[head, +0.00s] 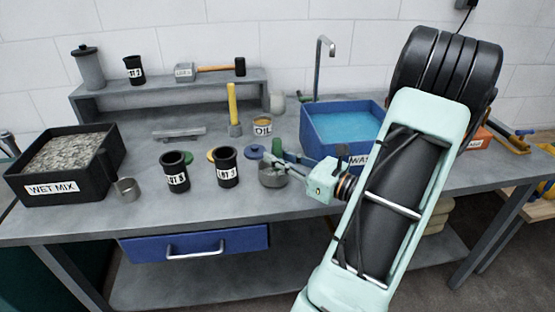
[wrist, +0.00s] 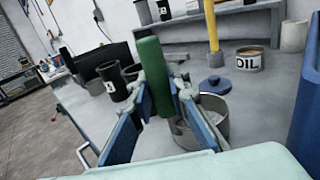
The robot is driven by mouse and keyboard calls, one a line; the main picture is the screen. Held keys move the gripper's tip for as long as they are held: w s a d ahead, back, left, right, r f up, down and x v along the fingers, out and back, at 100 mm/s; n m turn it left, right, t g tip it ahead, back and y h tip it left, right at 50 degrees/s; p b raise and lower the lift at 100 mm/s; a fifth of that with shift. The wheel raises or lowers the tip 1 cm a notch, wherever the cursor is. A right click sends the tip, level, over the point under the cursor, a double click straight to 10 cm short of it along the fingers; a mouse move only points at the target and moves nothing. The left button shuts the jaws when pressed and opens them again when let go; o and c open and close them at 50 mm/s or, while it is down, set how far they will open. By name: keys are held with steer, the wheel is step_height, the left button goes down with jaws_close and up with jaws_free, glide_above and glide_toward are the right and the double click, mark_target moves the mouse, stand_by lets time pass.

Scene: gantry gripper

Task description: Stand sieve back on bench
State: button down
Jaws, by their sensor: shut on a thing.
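The sieve looks to be the round grey metal pan (head: 273,178) near the front edge of the bench, just left of my gripper. It also shows in the wrist view (wrist: 215,130), partly behind the right finger. A green upright handle (wrist: 152,72) stands between my fingers, and its join to the pan is hidden. My gripper (wrist: 161,92) is shut on this green handle; in the head view my gripper (head: 276,162) reaches in from the right. I cannot tell whether the pan touches the bench top.
Two black pots (head: 227,168) (head: 175,172) stand left of the pan. A blue lid (head: 254,152), an oil tin (head: 263,127) and a yellow-handled tool (head: 233,108) are behind. The blue water basin (head: 345,128) is right. A wet mix tray (head: 96,163) and metal cup (head: 127,189) are left.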

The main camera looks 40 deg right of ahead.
steer(key=shift+f, duration=0.2)
steer(key=c, duration=2.3)
jaws_free()
steer(key=shift+f, duration=0.15)
steer(key=o, duration=0.5)
steer(key=shift+c, duration=0.2)
steer(key=shift+r, duration=0.3)
steer(key=v, duration=1.2)
steer(key=shift+d, duration=0.1)
